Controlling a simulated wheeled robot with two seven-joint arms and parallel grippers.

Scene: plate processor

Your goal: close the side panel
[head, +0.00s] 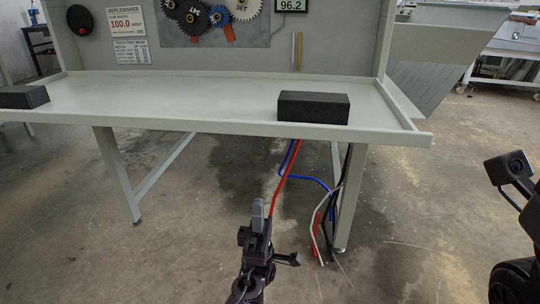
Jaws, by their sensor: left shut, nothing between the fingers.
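The plate processor is a light grey bench-like machine with a flat shelf (200,97) and an upright back wall. A large grey panel (432,62) slants beyond the shelf's right end; it looks like the side panel standing open, but its hinge is not clear. My left gripper (258,209) points up from the bottom middle, in front of and below the shelf, well apart from the panel. Its fingers are together and empty. Part of my right arm (515,190) shows at the right edge, nearer than the panel; its fingers are out of view.
A black block (313,107) sits on the shelf at right, another (24,97) at far left. Red and blue hoses (284,180) hang beneath near the right leg (350,198). Gears (210,15) hang on the back wall. Concrete floor (420,215) is clear at right.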

